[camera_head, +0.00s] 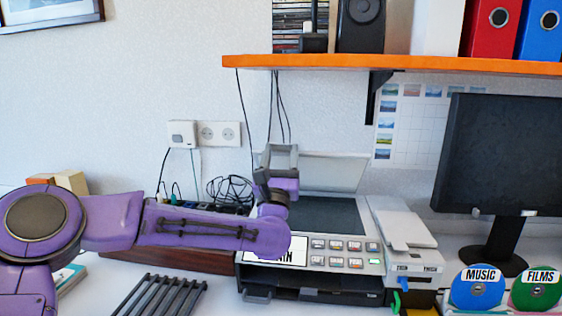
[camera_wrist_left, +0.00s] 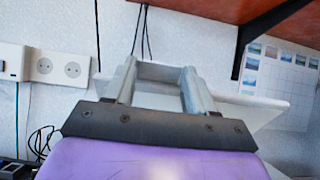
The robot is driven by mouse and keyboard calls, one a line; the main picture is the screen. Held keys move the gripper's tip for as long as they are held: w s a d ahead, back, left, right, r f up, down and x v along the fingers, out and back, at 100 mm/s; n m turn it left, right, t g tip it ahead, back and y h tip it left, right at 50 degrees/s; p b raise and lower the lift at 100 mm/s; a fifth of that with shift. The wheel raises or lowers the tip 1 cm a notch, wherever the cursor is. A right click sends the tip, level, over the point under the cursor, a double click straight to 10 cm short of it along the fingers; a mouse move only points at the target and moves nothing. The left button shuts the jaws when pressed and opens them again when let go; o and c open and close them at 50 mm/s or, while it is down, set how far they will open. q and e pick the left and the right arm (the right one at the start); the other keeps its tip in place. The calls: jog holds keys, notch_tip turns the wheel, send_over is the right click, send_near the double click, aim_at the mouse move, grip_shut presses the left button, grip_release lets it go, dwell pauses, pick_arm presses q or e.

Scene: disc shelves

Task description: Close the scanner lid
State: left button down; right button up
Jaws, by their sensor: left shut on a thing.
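The scanner (camera_head: 377,240) stands on the desk, a grey machine with a dark glass bed (camera_head: 330,214) and several buttons on its front panel. Its pale lid (camera_head: 335,172) is raised and leans back toward the wall. My left gripper (camera_head: 280,152) is at the lid's left edge, shut on the lid. In the left wrist view, the gripper's fingers (camera_wrist_left: 162,78) stand in front of the white lid (camera_wrist_left: 262,108); the exact contact is partly hidden. My left forearm covers the scanner's front left corner and part of its label. My right gripper is not in view.
An orange shelf (camera_head: 400,64) hangs above, with a dark bracket (camera_head: 376,95). A monitor (camera_head: 500,150) stands at the right, near a small white device (camera_head: 405,228). Cables (camera_head: 230,190) lie left of the scanner. A dark rack (camera_head: 160,295) lies in front.

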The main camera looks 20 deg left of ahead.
pick_arm(q)
jog(key=shift+c, duration=1.8)
grip_release()
jog(key=b+v, duration=0.2)
jog(key=v, duration=0.8)
jog(key=shift+f+b, duration=0.2)
jog(key=shift+b, duration=0.2)
jog(key=shift+s, duration=0.15)
